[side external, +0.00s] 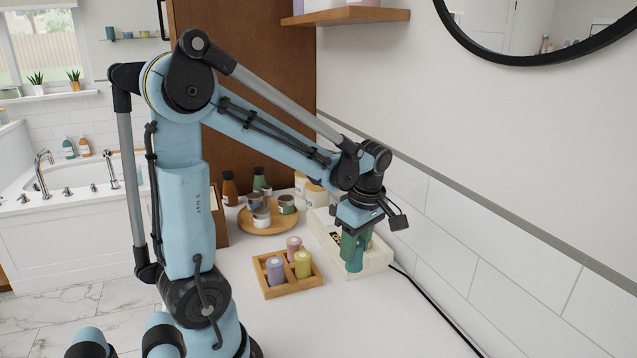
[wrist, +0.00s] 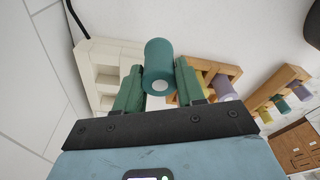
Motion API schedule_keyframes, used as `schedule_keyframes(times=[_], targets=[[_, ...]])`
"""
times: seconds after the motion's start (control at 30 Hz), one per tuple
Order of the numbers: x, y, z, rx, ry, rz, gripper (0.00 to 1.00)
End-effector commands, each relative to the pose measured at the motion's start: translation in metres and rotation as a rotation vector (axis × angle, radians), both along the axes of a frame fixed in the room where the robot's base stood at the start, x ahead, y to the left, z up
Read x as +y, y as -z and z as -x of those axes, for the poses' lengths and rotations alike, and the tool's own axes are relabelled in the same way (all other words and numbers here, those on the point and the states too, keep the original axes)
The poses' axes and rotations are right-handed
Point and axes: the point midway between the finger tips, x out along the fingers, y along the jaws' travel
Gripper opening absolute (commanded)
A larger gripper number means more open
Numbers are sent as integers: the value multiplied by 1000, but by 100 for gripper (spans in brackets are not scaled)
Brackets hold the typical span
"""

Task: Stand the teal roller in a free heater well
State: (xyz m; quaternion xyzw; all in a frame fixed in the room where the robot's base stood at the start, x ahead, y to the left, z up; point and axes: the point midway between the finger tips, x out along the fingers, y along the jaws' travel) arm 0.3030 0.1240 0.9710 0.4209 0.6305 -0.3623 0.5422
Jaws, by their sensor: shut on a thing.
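The teal roller (wrist: 158,62) is pinched between the two green fingers of my gripper (wrist: 160,88) in the wrist view. In the side view my gripper (side external: 354,247) points down with the teal roller (side external: 354,266) at its tips, over or just in front of the heater. The heater is a cream box (side external: 377,263) with square wells, partly hidden by my gripper. It also shows in the wrist view (wrist: 90,58), left of the roller, with some wells looking empty. I cannot tell the roller's exact height above it.
A wooden rack (side external: 284,292) left of the heater holds purple (side external: 275,270), yellow (side external: 302,265) and pink (side external: 293,246) rollers. A round wooden tray (side external: 268,229) with jars stands behind. A black cable (side external: 436,308) runs from the heater along the wall. The counter's front is clear.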

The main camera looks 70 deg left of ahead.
Motion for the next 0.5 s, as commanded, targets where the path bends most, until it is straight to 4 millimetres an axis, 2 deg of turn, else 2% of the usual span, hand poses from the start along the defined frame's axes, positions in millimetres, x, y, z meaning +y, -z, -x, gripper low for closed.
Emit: schedule_keyframes(times=[0.1, 0.5], targets=[[28, 0, -15, -1, -6, 0, 8], [108, 0, -61, 0, -1, 0, 8]])
